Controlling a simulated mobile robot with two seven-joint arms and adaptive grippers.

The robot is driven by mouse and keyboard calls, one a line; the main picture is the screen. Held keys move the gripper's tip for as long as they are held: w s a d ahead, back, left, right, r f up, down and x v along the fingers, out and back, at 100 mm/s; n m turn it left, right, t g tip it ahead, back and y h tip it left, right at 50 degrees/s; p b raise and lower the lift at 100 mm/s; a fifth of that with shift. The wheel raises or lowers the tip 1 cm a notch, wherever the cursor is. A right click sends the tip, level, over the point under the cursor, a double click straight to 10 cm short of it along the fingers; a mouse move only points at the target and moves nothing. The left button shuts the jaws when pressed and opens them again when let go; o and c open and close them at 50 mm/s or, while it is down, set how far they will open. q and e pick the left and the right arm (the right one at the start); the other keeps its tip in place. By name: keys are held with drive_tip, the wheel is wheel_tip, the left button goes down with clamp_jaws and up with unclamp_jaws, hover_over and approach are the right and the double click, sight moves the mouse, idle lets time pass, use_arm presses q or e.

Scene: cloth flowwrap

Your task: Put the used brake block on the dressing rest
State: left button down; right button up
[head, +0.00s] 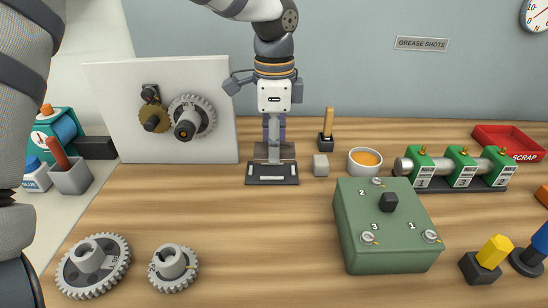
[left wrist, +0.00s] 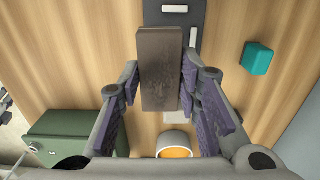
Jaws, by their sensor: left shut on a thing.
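A brown-grey block, apparently the used brake block (head: 274,153), is between the fingers of my left gripper (head: 274,142). In the left wrist view the block (left wrist: 161,62) is long and dark brown, with the two purple finger pads of the gripper (left wrist: 162,80) at its sides. A dark plate with pale strips (head: 252,180), perhaps the dressing rest, lies on the bench right below and in front of the block. The plate also shows in the left wrist view (left wrist: 154,14), partly covered by the block. I cannot tell whether block and plate touch. My right gripper is not in view.
A small grey cube (head: 321,165) and a white bowl of orange stuff (head: 365,163) stand right of the plate. A green box (head: 385,235) stands front right. Two gears (head: 92,265) lie front left. A white gear panel (head: 110,90) stands behind left. Bench between is clear.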

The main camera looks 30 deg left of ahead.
sight(271, 172)
use_arm(q)
drive_tip(key=shift+w+a+f, duration=0.2)
drive_tip(key=shift+f, duration=0.1)
drive_tip(key=f, duration=0.3)
drive_tip(key=w+a+f, duration=0.1)
drive_tip(key=shift+f, duration=0.2)
drive_tip(key=shift+s+r, duration=0.1)
drive_tip(key=shift+f, duration=0.3)
drive_tip(key=c, duration=1.2)
unclamp_jaws()
drive_tip(key=shift+f, duration=0.15)
wheel_tip(271, 172, up, 13)
drive_tip(key=shift+f, duration=0.1)
